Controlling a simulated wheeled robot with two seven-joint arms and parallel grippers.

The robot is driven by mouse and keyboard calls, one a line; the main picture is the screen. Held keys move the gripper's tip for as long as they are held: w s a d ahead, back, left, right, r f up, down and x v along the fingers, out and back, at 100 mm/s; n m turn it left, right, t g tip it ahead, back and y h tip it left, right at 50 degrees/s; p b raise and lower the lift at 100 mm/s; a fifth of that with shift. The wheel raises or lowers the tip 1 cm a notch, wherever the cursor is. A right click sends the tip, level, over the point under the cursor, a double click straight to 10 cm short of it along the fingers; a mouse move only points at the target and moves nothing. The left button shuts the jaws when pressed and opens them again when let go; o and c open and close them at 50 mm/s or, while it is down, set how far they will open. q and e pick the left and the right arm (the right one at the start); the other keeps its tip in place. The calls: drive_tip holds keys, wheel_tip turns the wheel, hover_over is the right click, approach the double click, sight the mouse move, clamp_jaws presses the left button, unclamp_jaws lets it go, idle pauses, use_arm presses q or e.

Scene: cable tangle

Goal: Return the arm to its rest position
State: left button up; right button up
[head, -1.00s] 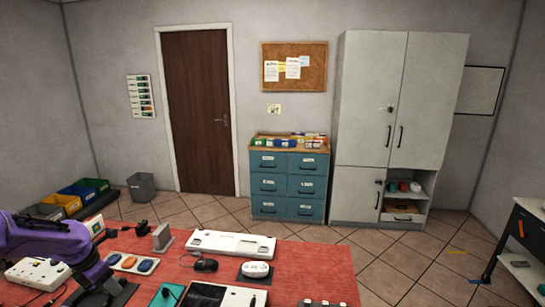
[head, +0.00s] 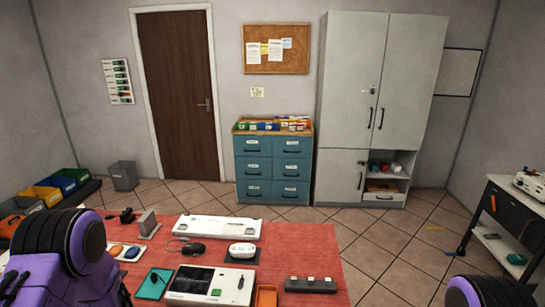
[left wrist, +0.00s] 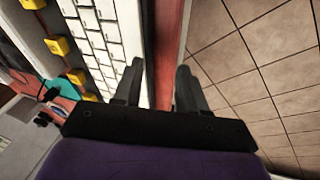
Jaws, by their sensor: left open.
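My left arm (head: 65,255) fills the lower left of the head view, its purple links and black joint close to the camera. Its gripper is out of the head view. In the left wrist view my left gripper (left wrist: 158,88) is open, with nothing between its two dark fingers. Below or beyond them are the red table edge (left wrist: 170,40) and the tiled floor. A purple and black part of my right arm (head: 488,292) shows at the bottom right of the head view; its gripper is not seen.
The red table (head: 310,250) holds a white tray-like board (head: 217,228), a black mouse (head: 192,249), a white oval device (head: 242,250), a flat white device (head: 208,285), an orange tray (head: 266,296) and a dark strip (head: 311,285). A side cart (head: 500,230) stands at right.

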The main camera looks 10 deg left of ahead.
use_arm(q)
drive_tip(key=s+d+f+m+y, duration=0.1)
drive_tip(key=s+d+m, duration=0.2)
drive_tip(key=s+m, duration=0.35)
drive_tip(key=s+d+f+m, duration=0.1)
drive_tip(key=s+d+m, duration=0.2)
drive_tip(key=s, duration=0.7)
wheel_tip(320, 180, down, 13)
drive_tip(key=b, duration=1.4)
drive_tip(key=shift+s+f+y, duration=0.2)
drive_tip(key=shift+s+y, duration=0.1)
drive_tip(key=shift+s, duration=0.15)
drive_tip(key=shift+d+m, duration=0.1)
drive_tip(key=shift+m, duration=0.15)
